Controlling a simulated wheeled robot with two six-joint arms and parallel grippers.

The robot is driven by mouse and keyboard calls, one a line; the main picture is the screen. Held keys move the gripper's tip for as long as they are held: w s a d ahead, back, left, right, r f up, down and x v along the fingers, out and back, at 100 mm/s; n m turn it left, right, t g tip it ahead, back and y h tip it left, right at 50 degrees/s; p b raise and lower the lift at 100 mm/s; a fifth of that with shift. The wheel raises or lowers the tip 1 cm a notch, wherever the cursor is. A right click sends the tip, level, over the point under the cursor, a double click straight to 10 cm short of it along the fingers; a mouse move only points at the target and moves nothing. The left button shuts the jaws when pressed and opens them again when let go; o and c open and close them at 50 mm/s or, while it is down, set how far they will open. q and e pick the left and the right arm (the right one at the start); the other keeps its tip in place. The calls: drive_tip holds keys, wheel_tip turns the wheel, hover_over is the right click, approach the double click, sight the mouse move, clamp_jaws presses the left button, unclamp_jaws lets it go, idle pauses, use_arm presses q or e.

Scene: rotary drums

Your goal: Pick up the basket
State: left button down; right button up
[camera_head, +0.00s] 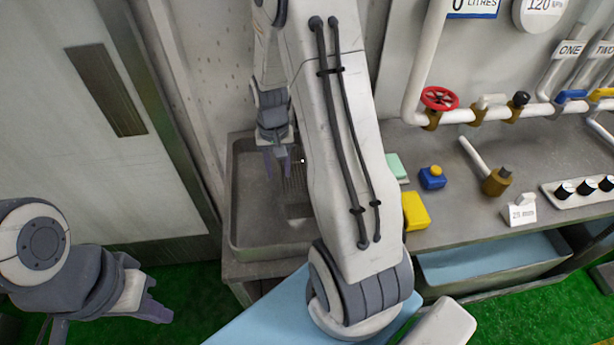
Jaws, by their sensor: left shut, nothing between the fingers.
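A dark mesh shape (297,184), which looks like the basket, is inside the grey metal sink (240,225). My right arm hides its right part, so its full outline cannot be seen. My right gripper (278,165) points down over the sink, just left of and behind the mesh. Its two fingers are apart with nothing seen between them. Whether they touch the mesh cannot be told. My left gripper (152,308) is low at the left, away from the sink, shut and empty.
A yellow block (415,211), a green block (397,167) and a blue block with a yellow knob (432,179) lie on the counter right of my arm. Pipes with a red valve wheel (439,98) run behind. A grey door (90,190) stands at left.

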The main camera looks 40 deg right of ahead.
drive_tip(key=f, duration=0.2)
drive_tip(key=f+p, duration=0.1)
drive_tip(key=shift+s+a+f, duration=0.15)
drive_tip(key=shift+s+f, duration=0.15)
drive_tip(key=shift+f, duration=0.65)
clamp_jaws()
drive_tip(key=shift+w, duration=0.1)
idle(0.5)
